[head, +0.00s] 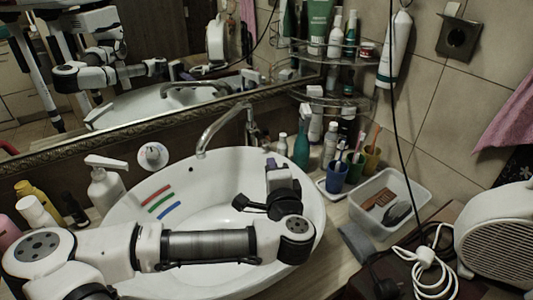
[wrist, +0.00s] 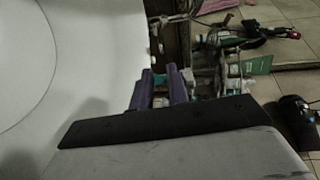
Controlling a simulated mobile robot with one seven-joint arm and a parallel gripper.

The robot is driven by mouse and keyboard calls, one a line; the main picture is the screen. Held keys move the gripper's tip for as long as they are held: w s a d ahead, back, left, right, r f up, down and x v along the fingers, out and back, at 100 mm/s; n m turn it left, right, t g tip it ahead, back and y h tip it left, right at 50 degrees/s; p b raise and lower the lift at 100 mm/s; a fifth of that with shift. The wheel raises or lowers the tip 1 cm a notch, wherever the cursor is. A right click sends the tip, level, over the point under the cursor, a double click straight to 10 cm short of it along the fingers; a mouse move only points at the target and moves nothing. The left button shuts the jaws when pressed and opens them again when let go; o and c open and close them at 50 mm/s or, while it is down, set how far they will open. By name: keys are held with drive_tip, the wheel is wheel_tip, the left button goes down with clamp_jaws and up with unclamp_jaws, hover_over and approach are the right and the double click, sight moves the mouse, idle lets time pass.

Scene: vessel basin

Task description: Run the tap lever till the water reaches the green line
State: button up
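The white basin (head: 120,222) has red, green and blue lines on its inner left wall; the green line (head: 159,201) is the middle one. I cannot make out a water level. The chrome tap (head: 225,119) stands behind the basin, its spout curving left over it; no stream shows. Its lever is not clearly distinguishable. My gripper (head: 272,166) is above the basin's right side, in front of the tap and apart from it. In the wrist view, the purple fingers of my gripper (wrist: 160,88) are apart with nothing between them. My arm hides the basin's front.
A soap pump bottle (head: 105,185) and smaller bottles stand left of the basin. Cups (head: 337,177), a clear tub (head: 388,203) and a corner shelf (head: 335,101) with bottles are on the right. A white heater (head: 498,240) and cables are at front right. A mirror hangs behind.

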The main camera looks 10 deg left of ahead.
sight(266, 145)
drive_tip(key=shift+w+f+b, duration=0.35)
drive_tip(key=shift+w+b, duration=0.2)
drive_tip(key=shift+b, duration=1.65)
drive_tip(key=p+x, duration=0.1)
drive_tip(key=x, duration=0.2)
drive_tip(key=p+x, duration=0.1)
drive_tip(key=x, duration=0.2)
drive_tip(key=r+p+x, duration=0.1)
drive_tip(key=p+x, duration=0.1)
drive_tip(key=x, duration=0.1)
drive_tip(key=shift+w+a, duration=0.1)
drive_tip(key=shift+w, duration=0.25)
drive_tip(key=shift+w+a+f, duration=0.25)
drive_tip(key=shift+w+a, duration=0.05)
drive_tip(key=shift+w, duration=0.35)
drive_tip(key=shift+c, duration=0.3)
clamp_jaws()
